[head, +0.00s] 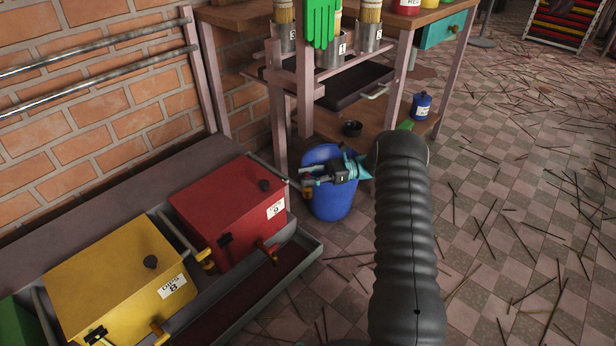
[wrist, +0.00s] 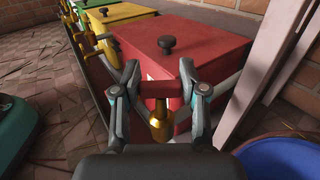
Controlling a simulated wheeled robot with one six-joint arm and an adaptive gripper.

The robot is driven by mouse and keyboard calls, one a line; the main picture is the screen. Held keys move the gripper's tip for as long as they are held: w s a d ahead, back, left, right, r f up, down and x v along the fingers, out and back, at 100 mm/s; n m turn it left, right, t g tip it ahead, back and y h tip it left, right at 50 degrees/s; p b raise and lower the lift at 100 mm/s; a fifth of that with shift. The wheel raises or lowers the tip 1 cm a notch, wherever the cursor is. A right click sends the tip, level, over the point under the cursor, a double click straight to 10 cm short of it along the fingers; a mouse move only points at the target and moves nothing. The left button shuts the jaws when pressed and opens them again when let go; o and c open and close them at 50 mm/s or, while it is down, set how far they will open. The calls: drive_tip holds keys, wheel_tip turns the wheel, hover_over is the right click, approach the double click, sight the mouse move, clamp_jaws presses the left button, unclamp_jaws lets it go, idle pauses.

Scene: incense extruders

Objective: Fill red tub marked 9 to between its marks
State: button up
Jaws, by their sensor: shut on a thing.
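The red tub (head: 222,205) has a black knob on its lid and a white label with a 9. It stands in a grey tray at the left, and also fills the middle of the wrist view (wrist: 190,45). A brass-coloured tap (head: 266,250) shows low on its front. Its level and marks cannot be seen. My gripper (head: 307,183) is to the right of the tub, in front of the blue bin in the head view. Its fingers are shut on a short red bar (wrist: 160,90). A gold piece (wrist: 160,122) shows just below the bar; whether they are joined is unclear.
A yellow tub (head: 115,275) marked 8 stands left of the red one, with a green tub beyond. A blue bin (head: 332,205) stands on the floor beside the workbench (head: 240,14). Thin sticks litter the tiled floor at right. A small blue can (head: 421,106) stands on the bench's low shelf.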

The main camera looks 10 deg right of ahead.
drive_tip(key=shift+w+d+r, duration=0.15)
drive_tip(key=shift+w, duration=0.05)
drive_tip(key=o, duration=1.2)
drive_tip(key=shift+d, duration=0.1)
drive_tip(key=shift+c, duration=0.2)
drive_tip(key=shift+s+a, duration=0.1)
drive_tip(key=shift+a, duration=0.1)
drive_tip(key=d, duration=1.2)
